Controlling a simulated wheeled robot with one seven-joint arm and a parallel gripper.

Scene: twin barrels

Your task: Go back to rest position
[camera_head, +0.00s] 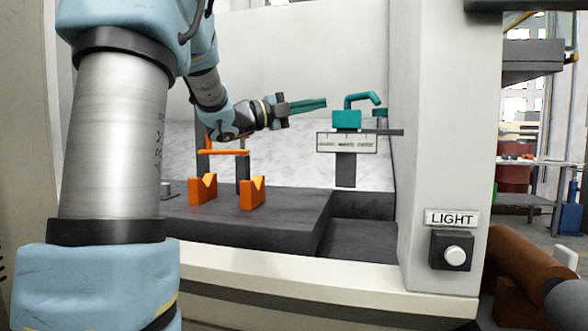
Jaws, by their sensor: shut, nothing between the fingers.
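My gripper (308,106) is at the end of my arm, which reaches into the white enclosure. Its teal fingers are shut with nothing between them and point to the right. They are level with a teal handle (347,118) on a stand to the right, with a visible gap between them in the picture. The gripper is above the dark work surface and touches nothing that I can see.
Orange V-shaped supports (203,190) stand on the dark surface (290,218) below my arm. A labelled plate (346,142) is under the teal handle. The white right wall (440,110) carries a LIGHT button (455,256). A brown cylinder (525,262) lies outside at the lower right.

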